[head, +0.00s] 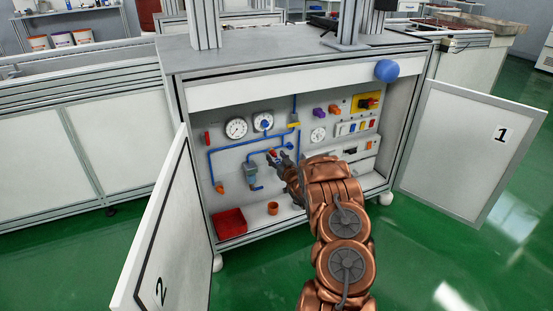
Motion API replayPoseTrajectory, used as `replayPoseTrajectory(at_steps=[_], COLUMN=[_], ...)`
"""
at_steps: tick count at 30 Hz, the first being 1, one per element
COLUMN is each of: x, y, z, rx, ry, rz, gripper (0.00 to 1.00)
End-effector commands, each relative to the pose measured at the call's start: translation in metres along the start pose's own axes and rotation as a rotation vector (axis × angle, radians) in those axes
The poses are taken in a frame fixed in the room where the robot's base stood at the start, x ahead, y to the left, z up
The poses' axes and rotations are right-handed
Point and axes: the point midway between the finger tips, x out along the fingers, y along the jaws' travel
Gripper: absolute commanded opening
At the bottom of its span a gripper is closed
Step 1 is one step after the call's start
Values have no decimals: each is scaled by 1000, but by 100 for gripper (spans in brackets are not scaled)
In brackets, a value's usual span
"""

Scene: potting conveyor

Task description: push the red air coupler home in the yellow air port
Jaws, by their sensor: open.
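My copper arm reaches into the open cabinet, and my dark gripper (281,158) is at the back panel, left of its middle. The gripper is open. A small red part (273,152), which looks like the red air coupler, shows right at the fingertips; I cannot tell whether the fingers touch it or how deep it sits. No yellow port shows clearly around it; the gripper covers that spot. A small yellow piece (294,124) is on the panel above, by a blue pipe.
Blue pipes, two gauges (236,128) and a grey-blue fitting (250,172) lie around the gripper. A red bin (230,222) and an orange cup (272,208) stand on the cabinet floor. Open doors 2 (158,235) and 1 (460,150) flank the cabinet.

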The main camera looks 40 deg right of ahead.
Motion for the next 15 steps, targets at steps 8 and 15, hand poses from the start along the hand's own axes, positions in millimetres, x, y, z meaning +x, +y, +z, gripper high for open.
replayPoseTrajectory(at_steps=[8,15], x=[-3,-22], y=[0,1], z=[0,1], rx=[0,1], ry=[0,-3], rz=[0,1], gripper=[53,53])
